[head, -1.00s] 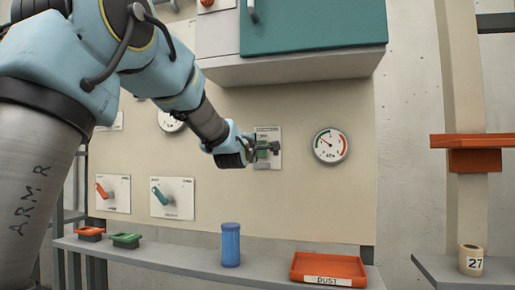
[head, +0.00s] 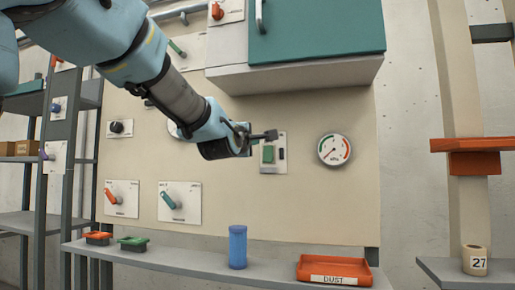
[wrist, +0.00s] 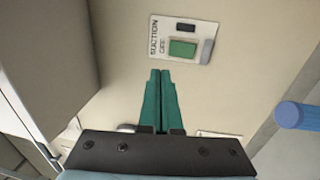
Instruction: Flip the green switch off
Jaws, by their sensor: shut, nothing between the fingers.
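The green switch (head: 268,153) is a green block on a pale plate (head: 281,139) on the beige panel. A dark block sits beside it. In the wrist view the green switch (wrist: 183,49) lies beyond my fingertips, and the plate (wrist: 208,48) reads SUCTION with a smaller word that looks like OFF. My gripper (head: 272,134) is shut and empty, in front of the plate's upper part and just above the green block in the head view. Its green fingers (wrist: 160,72) lie together in the wrist view, apart from the switch in the picture.
A round gauge (head: 334,150) is right of the plate, its needle toward the lower left. A grey cabinet with a teal door (head: 318,28) overhangs above. A shelf below holds a blue cylinder (head: 238,246) and an orange tray (head: 333,260). Red (head: 112,196) and teal (head: 170,199) levers are lower left.

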